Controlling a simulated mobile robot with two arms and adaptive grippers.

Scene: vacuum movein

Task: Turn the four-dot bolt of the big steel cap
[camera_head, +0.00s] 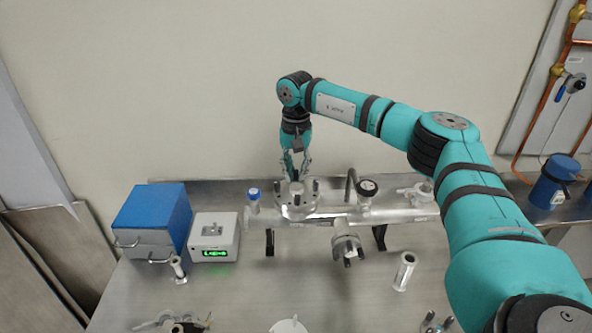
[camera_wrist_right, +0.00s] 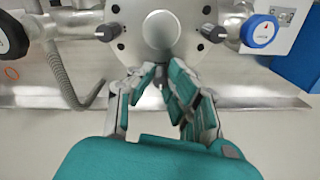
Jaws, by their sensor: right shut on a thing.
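The big steel cap (camera_head: 297,211) is a round flange on top of the horizontal steel pipe, with dark-topped bolts standing around its rim. It fills the top of the wrist view (camera_wrist_right: 160,32). There, one bolt shows at the left (camera_wrist_right: 108,33) and one at the right (camera_wrist_right: 214,33). My right gripper (camera_head: 295,170) reaches down at the cap's rear edge. In the wrist view its fingers (camera_wrist_right: 159,78) converge on the bolt at the rim nearest the gripper, which is mostly hidden between them. The dots on the bolts are too small to read. My left gripper is out of view.
A blue-capped valve (camera_head: 253,200) stands left of the cap, and a dark gauge (camera_head: 367,188) with a bent hose (camera_head: 351,187) stands right. A blue box (camera_head: 152,212) and a white display unit (camera_head: 214,236) sit left. Loose fittings lie at the front.

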